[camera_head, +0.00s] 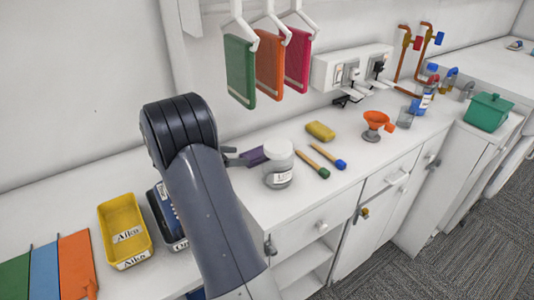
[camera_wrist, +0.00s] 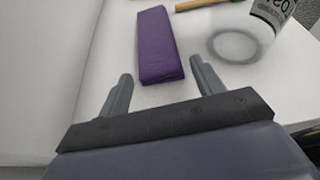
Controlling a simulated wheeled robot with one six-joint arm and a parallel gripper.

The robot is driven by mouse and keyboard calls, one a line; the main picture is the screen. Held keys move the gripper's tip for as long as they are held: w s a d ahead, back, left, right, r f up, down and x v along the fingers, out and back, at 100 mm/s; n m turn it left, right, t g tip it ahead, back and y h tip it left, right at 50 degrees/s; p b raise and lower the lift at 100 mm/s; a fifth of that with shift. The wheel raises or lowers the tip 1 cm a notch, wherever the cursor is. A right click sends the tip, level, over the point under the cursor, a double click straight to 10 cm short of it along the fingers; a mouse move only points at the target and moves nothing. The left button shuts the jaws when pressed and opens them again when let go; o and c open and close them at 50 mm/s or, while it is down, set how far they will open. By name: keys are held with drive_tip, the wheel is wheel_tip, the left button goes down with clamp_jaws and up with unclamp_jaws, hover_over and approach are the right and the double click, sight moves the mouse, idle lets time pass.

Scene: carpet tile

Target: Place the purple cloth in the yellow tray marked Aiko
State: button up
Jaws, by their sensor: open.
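The yellow tray (camera_head: 120,213) marked Aiko stands at the left of the counter, left of my arm, and looks empty.
A dark blue labelled tray (camera_head: 164,217) stands right of the yellow tray, partly hidden by my arm. Coloured cloths (camera_head: 270,64) hang above.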

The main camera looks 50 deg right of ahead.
sight(250, 156)
drive_tip(key=p+x, duration=0.1)
drive_tip(key=x, duration=0.4)
drive_tip(key=shift+w+f, duration=0.1)
drive_tip(key=shift+w, duration=0.05)
drive_tip(key=shift+c, duration=0.4)
drive_tip(key=c, duration=0.7)
drive_tip(key=shift+c, duration=0.2)
wheel_tip(250, 156, up, 7)
drive_tip(key=shift+f+b, duration=0.15)
drive_tip(key=shift+b, duration=0.15)
drive_tip(key=w+a, duration=0.2)
drive_tip(key=a, duration=0.3)
drive_tip(key=w+a+b, duration=0.1)
drive_tip(key=w+a, duration=0.1)
drive_tip(key=a, duration=0.4)
drive_tip(key=w+a+b, duration=0.1)
drive_tip(key=w+a, duration=0.1)
drive_tip(key=a, duration=0.4)
drive_tip(key=shift+w, duration=0.1)
